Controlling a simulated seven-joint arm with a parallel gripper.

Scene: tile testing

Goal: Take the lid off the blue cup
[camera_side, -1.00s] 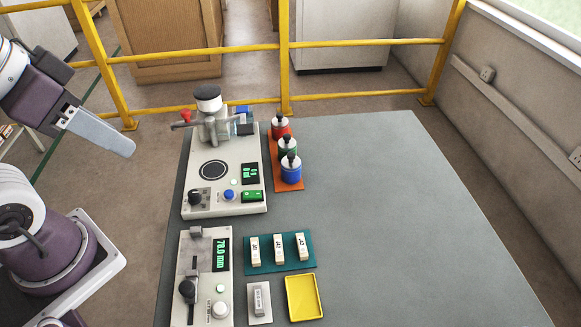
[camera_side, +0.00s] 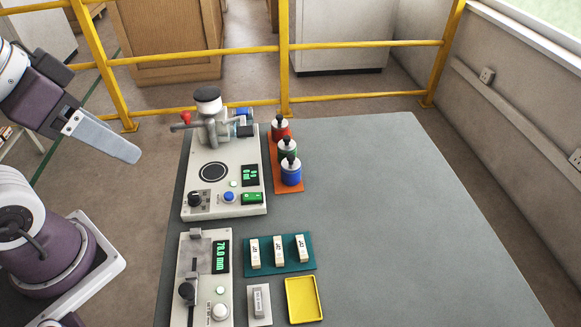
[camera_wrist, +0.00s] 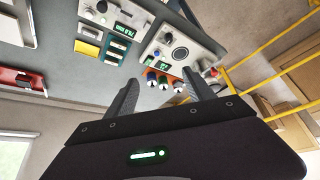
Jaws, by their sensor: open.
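The blue cup (camera_side: 291,176) stands upright on an orange strip, nearest of a row of three cups. Its pale lid with a black knob (camera_side: 291,160) sits on top. In the wrist view the cups are small, and the blue cup (camera_wrist: 151,76) appears at the left of the row. My gripper (camera_side: 133,154) is at the left in the side view, off the table and well away from the cup. In the wrist view my gripper's (camera_wrist: 160,78) two fingers are spread apart, with nothing held between them.
A green cup (camera_side: 287,152) and a red cup (camera_side: 279,134) stand close behind the blue one. A tester (camera_side: 225,165) with a protruding lever lies left of the cups. A teal mat (camera_side: 270,268) with three tiles and a yellow tray (camera_side: 303,298) are in front.

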